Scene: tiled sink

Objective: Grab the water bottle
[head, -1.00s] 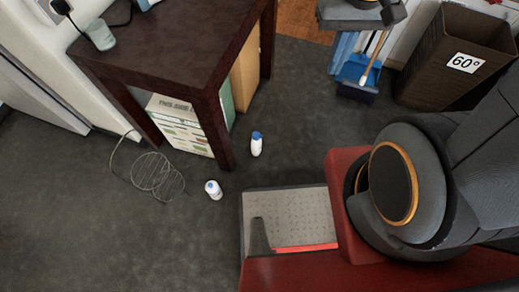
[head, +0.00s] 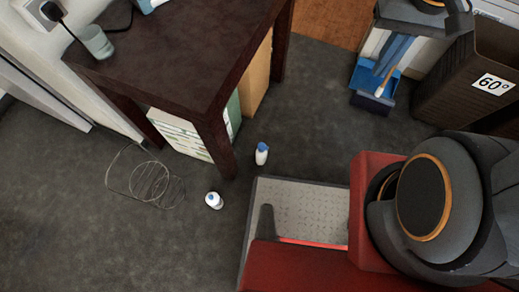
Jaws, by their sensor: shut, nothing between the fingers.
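Two small white bottles stand on the dark floor in the head view. One bottle with a blue cap (head: 261,154) is just right of the dark table's front leg. The other, a white bottle with a blue mark (head: 214,200), is below that leg, nearer to me. I cannot tell which of them is the water bottle. My gripper's fingers do not show; only parts of my arm are visible at the right. Neither bottle is touched by anything I can see.
A dark wooden table (head: 180,60) stands behind the bottles, with boxes (head: 180,135) under it. A thin wire coil (head: 150,181) lies to the left. A blue dustpan (head: 372,82) and a brown bin (head: 470,75) are at the upper right. The floor left of the bottles is mostly clear.

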